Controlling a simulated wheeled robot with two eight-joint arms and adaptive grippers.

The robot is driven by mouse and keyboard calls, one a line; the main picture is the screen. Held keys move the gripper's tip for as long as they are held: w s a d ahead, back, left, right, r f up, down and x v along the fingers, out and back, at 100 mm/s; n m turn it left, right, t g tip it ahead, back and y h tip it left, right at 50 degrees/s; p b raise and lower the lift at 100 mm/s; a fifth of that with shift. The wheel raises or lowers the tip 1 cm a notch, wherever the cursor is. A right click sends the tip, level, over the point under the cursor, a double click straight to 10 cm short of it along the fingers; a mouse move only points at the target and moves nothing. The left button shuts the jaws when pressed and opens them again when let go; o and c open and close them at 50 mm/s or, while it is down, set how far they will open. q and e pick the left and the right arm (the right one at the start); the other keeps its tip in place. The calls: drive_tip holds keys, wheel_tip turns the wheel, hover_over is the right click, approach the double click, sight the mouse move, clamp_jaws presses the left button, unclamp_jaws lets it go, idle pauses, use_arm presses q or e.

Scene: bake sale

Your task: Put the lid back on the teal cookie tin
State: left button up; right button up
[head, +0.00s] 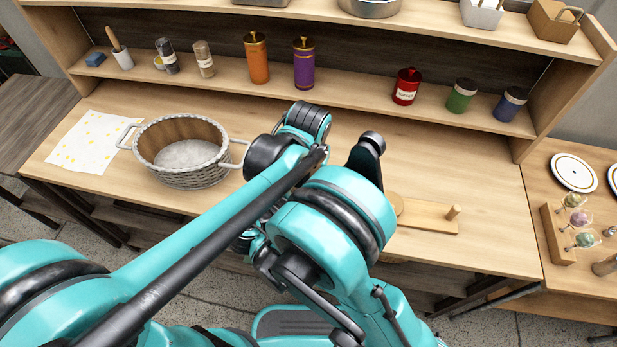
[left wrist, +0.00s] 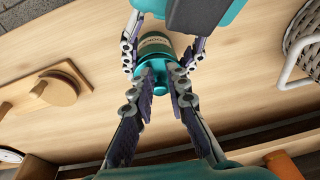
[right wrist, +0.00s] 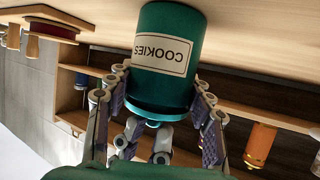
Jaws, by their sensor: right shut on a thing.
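The teal cookie tin (right wrist: 165,25), with a cream "COOKIES" label, appears upside down in the right wrist view. My right gripper (right wrist: 160,95) is shut on the tin, one finger on each side. The brighter teal lid (right wrist: 152,111) sits at the tin's top end; I cannot tell whether it is fully seated. In the left wrist view the tin (left wrist: 155,46) and lid (left wrist: 153,73) line up. My arms hide the tin and both grippers in the head view.
A wicker basket (head: 182,178) stands left on the counter, beside a dotted cloth (head: 88,143). A wooden board with a peg (head: 425,217) lies right of my arms. The shelf behind holds several canisters, including orange (head: 257,62) and purple (head: 304,68).

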use_arm(q)
drive_tip(key=shift+d, duration=0.15)
use_arm(e)
drive_tip(key=shift+a, duration=0.25)
use_arm(q)
drive_tip(key=shift+s+r, duration=0.25)
drive_tip(key=shift+r, duration=0.75)
drive_tip(key=shift+s+r, duration=0.2)
drive_tip(key=shift+r, duration=0.75)
use_arm(e)
drive_tip(key=shift+d, duration=0.15)
drive_tip(key=o, duration=1.8)
drive_tip(key=shift+c, duration=0.2)
drive_tip(key=shift+s+r, duration=0.1)
drive_tip(key=shift+s, duration=0.05)
drive_tip(key=v, duration=1.1)
drive_tip(key=shift+s+a, duration=0.25)
drive_tip(key=shift+s, duration=0.05)
use_arm(q)
drive_tip(key=shift+f, duration=0.15)
drive_tip(key=shift+w+f+b, duration=0.2)
drive_tip(key=shift+f+b, duration=0.35)
drive_tip(key=shift+f, duration=0.25)
drive_tip(key=shift+w+f+b, duration=0.15)
drive_tip(key=shift+f+b, duration=0.35)
drive_tip(key=shift+f, duration=0.25)
use_arm(e)
drive_tip(key=shift+f, duration=1)
